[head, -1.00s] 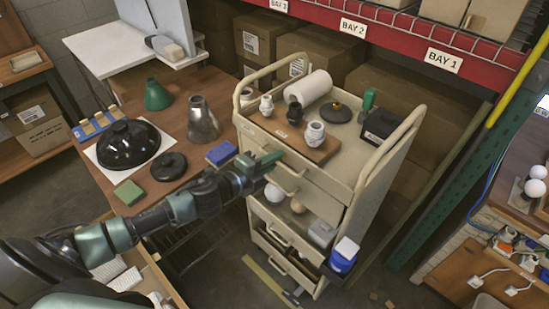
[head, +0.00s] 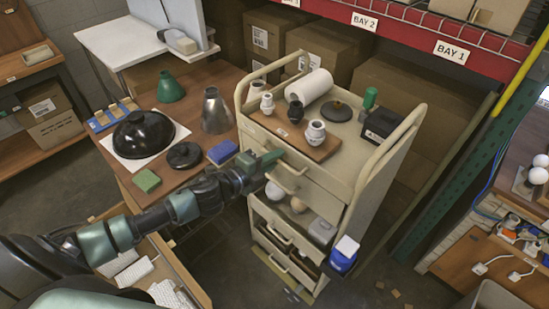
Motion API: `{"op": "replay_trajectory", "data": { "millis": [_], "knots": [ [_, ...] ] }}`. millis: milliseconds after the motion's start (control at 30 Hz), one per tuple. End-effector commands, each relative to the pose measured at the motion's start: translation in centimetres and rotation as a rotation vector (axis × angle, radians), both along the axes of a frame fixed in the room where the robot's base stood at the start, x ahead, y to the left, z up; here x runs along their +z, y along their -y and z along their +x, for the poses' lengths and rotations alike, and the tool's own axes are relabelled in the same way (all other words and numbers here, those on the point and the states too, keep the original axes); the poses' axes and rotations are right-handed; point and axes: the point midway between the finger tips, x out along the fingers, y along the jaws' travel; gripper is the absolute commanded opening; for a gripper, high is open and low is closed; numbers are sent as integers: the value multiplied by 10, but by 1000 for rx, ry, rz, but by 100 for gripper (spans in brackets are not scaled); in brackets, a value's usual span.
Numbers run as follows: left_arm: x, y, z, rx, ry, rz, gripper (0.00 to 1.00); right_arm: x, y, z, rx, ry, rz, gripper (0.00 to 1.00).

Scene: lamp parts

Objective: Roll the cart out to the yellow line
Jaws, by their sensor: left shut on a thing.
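The cream cart (head: 347,183) stands upright in the middle of the head view, with drawers and an open shelf on its near side and tall rails at both ends. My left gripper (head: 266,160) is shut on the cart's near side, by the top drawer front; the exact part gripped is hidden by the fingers. A small piece of what looks like the yellow line (head: 291,294) shows on the floor at the cart's foot; the rest is hidden. My right gripper is not in view.
On the cart top are a wooden board (head: 296,137) with small jars, a white roll (head: 309,86) and a dark box (head: 381,125). A wooden table (head: 200,80) with lamp parts stands close on the left. A green rack post (head: 462,170) stands right.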

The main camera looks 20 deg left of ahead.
Motion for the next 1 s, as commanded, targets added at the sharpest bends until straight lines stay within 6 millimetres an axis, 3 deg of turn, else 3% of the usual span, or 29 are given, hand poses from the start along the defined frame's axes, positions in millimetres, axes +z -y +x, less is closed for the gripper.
{"op": "replay_trajectory", "data": {
  "millis": [33,67,100,467,800,1000],
  "knots": [
    [-2,0,-1,-1,-3,0,0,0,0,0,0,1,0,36],
    [-2,0,-1,-1,-3,0,14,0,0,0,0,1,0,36],
    [-2,0,-1,-1,-3,0,20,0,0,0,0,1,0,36],
    [-1,-1,-3,0,-1,-1,20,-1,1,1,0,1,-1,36],
    [6,-18,-50,-2,-5,1,20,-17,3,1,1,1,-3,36],
    [11,-24,-68,-1,-4,0,20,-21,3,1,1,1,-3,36]
  ]
}}
